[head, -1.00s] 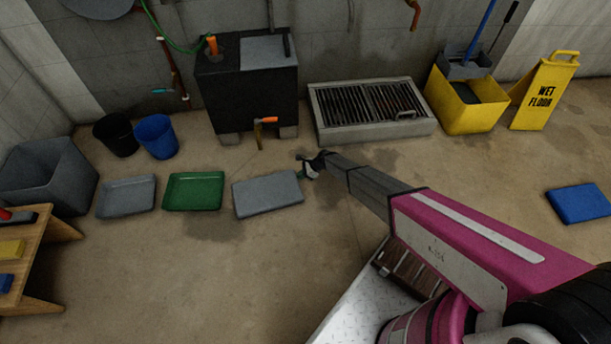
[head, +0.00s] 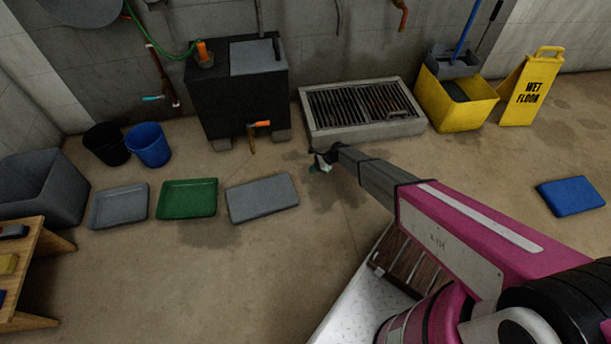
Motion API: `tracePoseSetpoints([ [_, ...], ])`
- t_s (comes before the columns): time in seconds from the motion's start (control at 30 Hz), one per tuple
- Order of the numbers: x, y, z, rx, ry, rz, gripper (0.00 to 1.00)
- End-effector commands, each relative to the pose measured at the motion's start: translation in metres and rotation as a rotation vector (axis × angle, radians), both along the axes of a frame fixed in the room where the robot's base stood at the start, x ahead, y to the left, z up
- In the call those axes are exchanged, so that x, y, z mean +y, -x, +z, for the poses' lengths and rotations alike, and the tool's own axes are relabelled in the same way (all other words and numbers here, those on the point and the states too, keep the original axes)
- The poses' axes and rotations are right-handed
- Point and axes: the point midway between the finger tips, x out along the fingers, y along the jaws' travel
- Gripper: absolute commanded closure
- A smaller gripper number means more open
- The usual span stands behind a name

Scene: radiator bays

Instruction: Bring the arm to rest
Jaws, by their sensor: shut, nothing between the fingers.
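My gripper (head: 322,162) is at the end of my outstretched arm, near the middle of the head view. It is small and dark in the picture, and its fingers are shut with nothing seen between them. It shows over the bare floor, in front of the drain grate and to the right of the black tank. My pink arm runs from the lower right up to it.
A black tank (head: 236,98) with an orange-handled tap and a grated basin (head: 363,132) stand along the back wall. A grey slab (head: 262,198), green tray (head: 187,199) and grey tray (head: 119,206) lie left. A yellow mop bucket (head: 455,108), wet floor sign (head: 530,88) and blue slab (head: 571,196) are right.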

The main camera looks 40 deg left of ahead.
Motion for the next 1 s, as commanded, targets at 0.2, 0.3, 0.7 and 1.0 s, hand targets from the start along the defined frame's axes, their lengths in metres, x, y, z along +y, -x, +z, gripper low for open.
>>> tracePoseSetpoints([
  [0.2,-0.010,-0.011,0.015,0.000,0.000,-0.001,1.00],
  [0.3,-0.011,-0.013,0.017,0.000,0.000,-0.001,1.00],
  [0.7,-0.069,-0.051,0.068,-0.093,-0.023,0.037,1.00],
  [1.0,-0.216,-0.122,0.175,-0.322,-0.038,0.158,1.00],
])
